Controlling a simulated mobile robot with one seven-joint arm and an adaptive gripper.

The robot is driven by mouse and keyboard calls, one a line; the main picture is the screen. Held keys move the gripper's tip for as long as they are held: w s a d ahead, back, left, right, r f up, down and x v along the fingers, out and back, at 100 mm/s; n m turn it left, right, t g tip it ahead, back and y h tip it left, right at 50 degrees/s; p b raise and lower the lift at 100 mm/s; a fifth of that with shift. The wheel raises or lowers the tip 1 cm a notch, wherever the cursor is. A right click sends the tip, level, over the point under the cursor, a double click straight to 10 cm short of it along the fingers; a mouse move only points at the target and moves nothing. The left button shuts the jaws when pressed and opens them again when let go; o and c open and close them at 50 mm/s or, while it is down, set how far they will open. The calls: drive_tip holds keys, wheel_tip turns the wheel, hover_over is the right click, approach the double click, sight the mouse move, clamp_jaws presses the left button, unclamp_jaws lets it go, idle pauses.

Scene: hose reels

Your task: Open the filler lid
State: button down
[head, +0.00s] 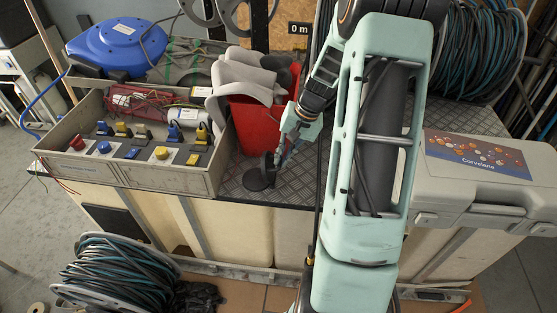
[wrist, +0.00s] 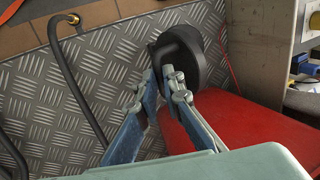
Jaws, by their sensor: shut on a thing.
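The filler lid (head: 257,180) is a black round disc on the diamond-plate top, in front of the red bin. It also shows in the wrist view (wrist: 190,52), right beyond my fingertips. My gripper (head: 276,160) comes down from the right and is at the lid's right side. In the wrist view my gripper's (wrist: 170,85) two fingers are closed on a dark raised part of the lid. The fingertips hide part of what they hold. I cannot tell how far the lid is tilted from the plate.
A red bin (head: 250,125) with grey gloves stands close behind the lid. A grey socket box (head: 150,172) is to the left, a grey case (head: 470,190) to the right. A black hose (wrist: 75,80) stands on the diamond plate (wrist: 115,50).

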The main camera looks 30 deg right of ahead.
drive_tip(key=shift+s+d+f+b, duration=0.35)
drive_tip(key=shift+s+d+b, duration=0.1)
drive_tip(key=shift+d, duration=0.1)
drive_tip(key=shift+s+d+f+b, duration=0.3)
drive_tip(key=shift+s+d+b, duration=0.1)
drive_tip(key=shift+d, duration=0.15)
drive_tip(key=c, duration=2.7)
unclamp_jaws()
drive_tip(key=o, duration=0.7)
drive_tip(key=shift+f, duration=0.15)
drive_tip(key=shift+c, duration=0.2)
drive_tip(key=v, duration=1.2)
drive_tip(key=shift+s+d, duration=0.15)
drive_tip(key=shift+d, duration=0.05)
